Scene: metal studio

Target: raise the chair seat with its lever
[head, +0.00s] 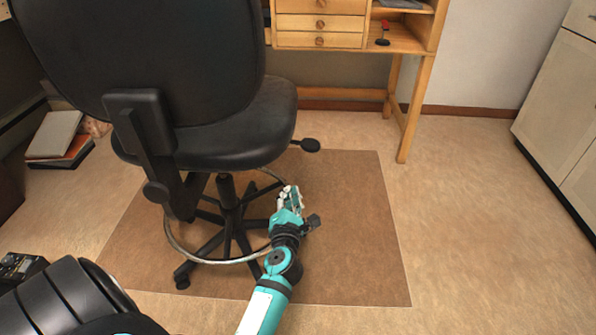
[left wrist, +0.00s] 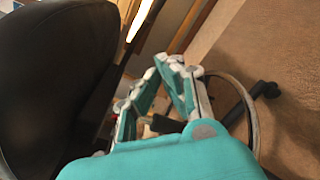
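The black office chair (head: 250,125) stands with its backrest toward me. Its lever (head: 308,145) sticks out to the right from under the seat and ends in a flat black paddle. My left gripper (head: 291,190) is below and a little left of the paddle, apart from it in the head view, beside the chair's foot ring. In the left wrist view its teal fingers (left wrist: 160,75) look apart, with nothing gripped. A dark handle-like piece (left wrist: 167,124) shows through the gap between them; I cannot tell its depth. The chair's dark seat (left wrist: 50,75) fills the left side. My right gripper is out of view.
A metal foot ring (head: 180,250) circles the chair's column above a star base. The chair stands on a brown mat (head: 350,230). A wooden desk (head: 425,70) is behind, a cabinet (head: 565,90) at right. Books (head: 55,135) lie at left. The floor right of the mat is clear.

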